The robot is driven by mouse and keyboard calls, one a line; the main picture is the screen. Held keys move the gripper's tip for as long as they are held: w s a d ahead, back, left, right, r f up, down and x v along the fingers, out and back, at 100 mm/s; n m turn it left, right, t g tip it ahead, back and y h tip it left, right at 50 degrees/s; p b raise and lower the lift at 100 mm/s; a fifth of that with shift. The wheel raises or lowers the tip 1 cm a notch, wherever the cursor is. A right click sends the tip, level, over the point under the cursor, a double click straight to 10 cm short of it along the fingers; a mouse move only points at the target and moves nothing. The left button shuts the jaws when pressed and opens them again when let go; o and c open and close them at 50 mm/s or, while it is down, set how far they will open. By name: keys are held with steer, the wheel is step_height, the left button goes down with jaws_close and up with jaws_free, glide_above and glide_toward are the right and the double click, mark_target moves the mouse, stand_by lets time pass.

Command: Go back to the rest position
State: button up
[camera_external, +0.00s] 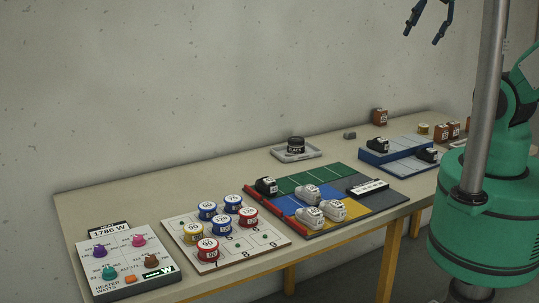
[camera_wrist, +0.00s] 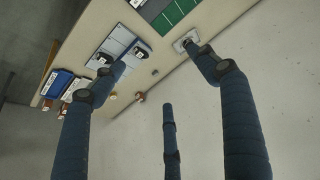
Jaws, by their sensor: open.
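My gripper (camera_external: 425,22) hangs high above the back of the table at the top right of the external view. Its dark blue fingers are spread and hold nothing. In the wrist view my gripper (camera_wrist: 140,75) shows its fingers apart, with the table far below and beyond them. The upper part of the arm is cut off by the frame in the external view.
The long table (camera_external: 110,195) carries a colored mat (camera_external: 310,176) with black and white shoes, a board with several round tins (camera_external: 207,210), a knob panel (camera_external: 130,262), a black jar (camera_external: 296,144) on a tray, and a blue-grey step (camera_external: 405,160) with black shoes. The air around my gripper is clear.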

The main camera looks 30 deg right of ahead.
step_height(320, 180, down, 7)
steer(key=b, duration=0.6)
steer(key=shift+f+b, duration=0.15)
steer(key=shift+b, duration=0.15)
